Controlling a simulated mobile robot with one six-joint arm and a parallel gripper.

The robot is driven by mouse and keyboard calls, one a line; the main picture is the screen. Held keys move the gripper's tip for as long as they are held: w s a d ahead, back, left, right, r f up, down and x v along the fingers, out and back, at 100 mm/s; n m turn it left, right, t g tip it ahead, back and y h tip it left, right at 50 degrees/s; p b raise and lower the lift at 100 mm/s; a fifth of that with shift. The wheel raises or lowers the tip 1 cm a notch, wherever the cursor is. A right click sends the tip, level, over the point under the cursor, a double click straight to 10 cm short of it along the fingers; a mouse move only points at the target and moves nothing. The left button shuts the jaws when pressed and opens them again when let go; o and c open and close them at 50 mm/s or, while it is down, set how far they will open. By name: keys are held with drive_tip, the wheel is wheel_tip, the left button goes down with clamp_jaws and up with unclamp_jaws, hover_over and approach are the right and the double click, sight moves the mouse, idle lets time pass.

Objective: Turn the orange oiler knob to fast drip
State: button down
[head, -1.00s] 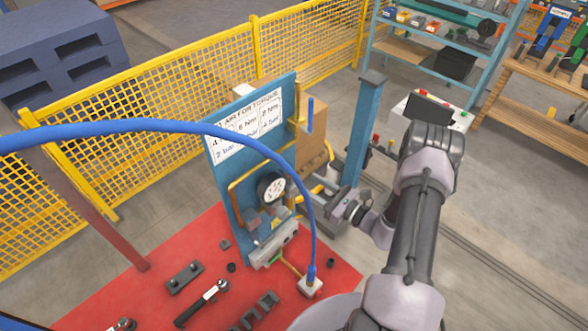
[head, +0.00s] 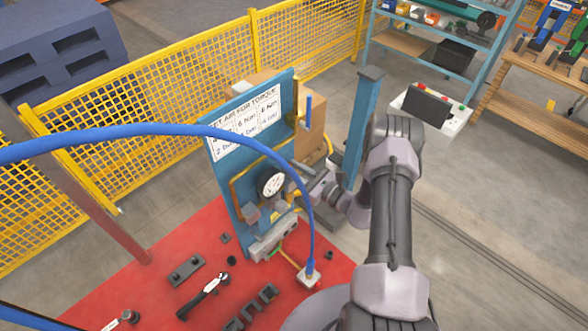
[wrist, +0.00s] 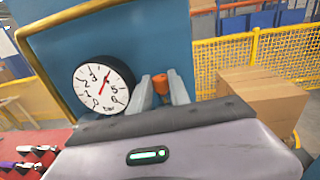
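The orange oiler knob (wrist: 160,83) shows in the wrist view in front of the blue panel, just right of the gauge. My gripper (wrist: 159,76) is open, with one grey finger on each side of the knob. Whether either finger touches it I cannot tell. In the head view my gripper (head: 301,178) is at the panel's right side, next to the gauge, and I cannot make out the knob there. The round white gauge (wrist: 103,86) has a red needle pointing up and slightly right; it also shows in the head view (head: 271,184).
The blue panel (head: 228,176) with a torque chart (head: 245,122) stands on a red surface (head: 150,290) with loose tools. A blue hose (head: 262,148) arches in front. A cardboard box (wrist: 255,95) and yellow mesh fence (wrist: 225,55) are right of the panel in the wrist view.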

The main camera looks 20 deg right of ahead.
drive_tip(key=shift+d+f+b, duration=0.1)
drive_tip(key=shift+b, duration=0.3)
drive_tip(key=n+g+y+b, duration=0.2)
drive_tip(key=b, duration=0.3)
drive_tip(key=n+g+y+b, duration=0.2)
drive_tip(key=g+y+b, duration=0.1)
drive_tip(key=b, duration=0.2)
drive_tip(key=w+d+n+g+y+b, duration=0.1)
drive_tip(key=n+g+y+b, duration=0.1)
drive_tip(key=b, duration=0.3)
drive_tip(key=shift+f+n+g+y+b, duration=0.2)
drive_tip(key=shift+n+g+y+b, duration=0.1)
drive_tip(key=shift+n, duration=0.2)
drive_tip(key=shift+r+n+g+y+b, duration=0.15)
drive_tip(key=shift+n+g+y+b, duration=0.25)
drive_tip(key=shift+b, duration=0.3)
drive_tip(key=shift+w+r+g, duration=0.1)
drive_tip(key=shift+g, duration=0.2)
drive_tip(key=c, duration=1.2)
unclamp_jaws()
drive_tip(key=shift+r, duration=0.1)
